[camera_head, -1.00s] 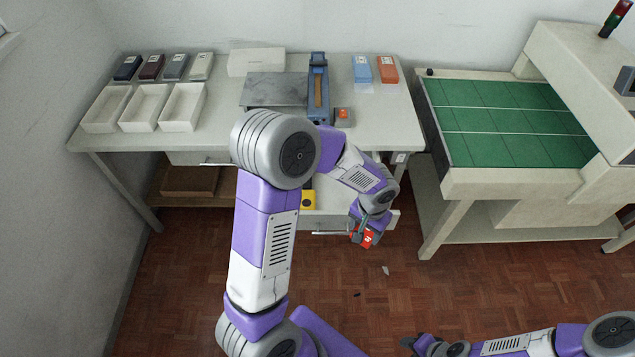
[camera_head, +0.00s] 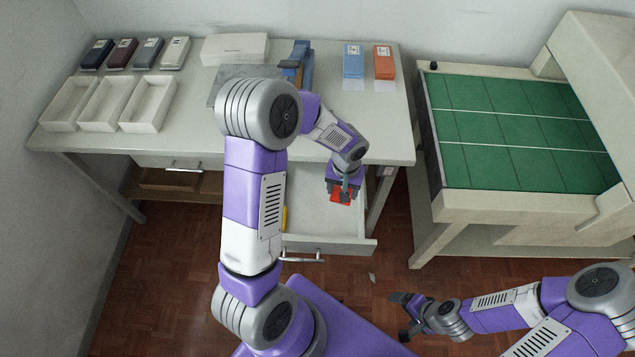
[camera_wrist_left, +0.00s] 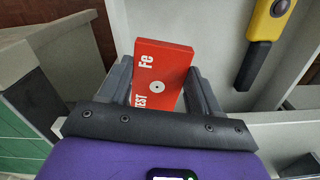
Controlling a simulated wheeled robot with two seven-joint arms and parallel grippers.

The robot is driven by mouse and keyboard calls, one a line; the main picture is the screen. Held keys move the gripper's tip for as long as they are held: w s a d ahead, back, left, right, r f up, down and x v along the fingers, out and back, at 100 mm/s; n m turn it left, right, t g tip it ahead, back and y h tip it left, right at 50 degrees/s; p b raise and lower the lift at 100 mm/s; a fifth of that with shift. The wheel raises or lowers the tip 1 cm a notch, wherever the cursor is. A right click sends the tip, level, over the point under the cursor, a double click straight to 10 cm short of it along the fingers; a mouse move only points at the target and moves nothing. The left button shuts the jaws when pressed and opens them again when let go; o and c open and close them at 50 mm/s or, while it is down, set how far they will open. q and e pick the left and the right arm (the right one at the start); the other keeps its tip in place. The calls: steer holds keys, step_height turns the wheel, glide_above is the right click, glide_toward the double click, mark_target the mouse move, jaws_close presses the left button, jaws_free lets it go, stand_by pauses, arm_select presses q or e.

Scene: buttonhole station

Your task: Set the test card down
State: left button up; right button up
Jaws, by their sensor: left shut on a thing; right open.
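The test card is a red block marked "Fe TEST" with a small white disc; it shows in the left wrist view (camera_wrist_left: 160,70) and the head view (camera_head: 341,197). My left gripper (camera_head: 344,189) is shut on it; in the left wrist view the fingers (camera_wrist_left: 157,88) stand on either side of it. In the head view the card appears over the open drawer (camera_head: 318,232); I cannot tell its height above the drawer floor. My right gripper (camera_head: 404,316) is open and empty at the lower right, away from the desk.
A yellow and black device (camera_wrist_left: 268,22) lies in the drawer, partly hidden by my left arm in the head view. The desk top (camera_head: 385,130) holds white trays (camera_head: 148,127), coloured boxes and a blue stand (camera_head: 303,50). A green-topped bench (camera_head: 520,165) stands right.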

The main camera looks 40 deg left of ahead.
arm_select(q)
steer(key=a+f+n, duration=0.2)
steer(key=a+f, duration=0.1)
steer(key=a, duration=0.1)
arm_select(e)
steer(key=shift+o, duration=0.5)
steer(key=shift+s+a+f+b, duration=0.1)
steer(key=shift+s+f+b, duration=0.2)
steer(key=shift+f, duration=0.15)
arm_select(q)
steer(key=b, duration=0.1)
glide_above(330, 208)
steer(key=shift+n, duration=0.3)
step_height(330, 208, down, 6)
steer(key=shift+r, duration=0.15)
step_height(330, 208, down, 4)
steer(key=shift+f+b, duration=0.1)
steer(key=shift+b, duration=0.55)
arm_select(e)
step_height(330, 208, down, 2)
steer(key=shift+f, duration=0.1)
arm_select(q)
steer(key=o, duration=1)
steer(key=shift+o, duration=0.5)
arm_select(e)
steer(key=shift+f, duration=0.15)
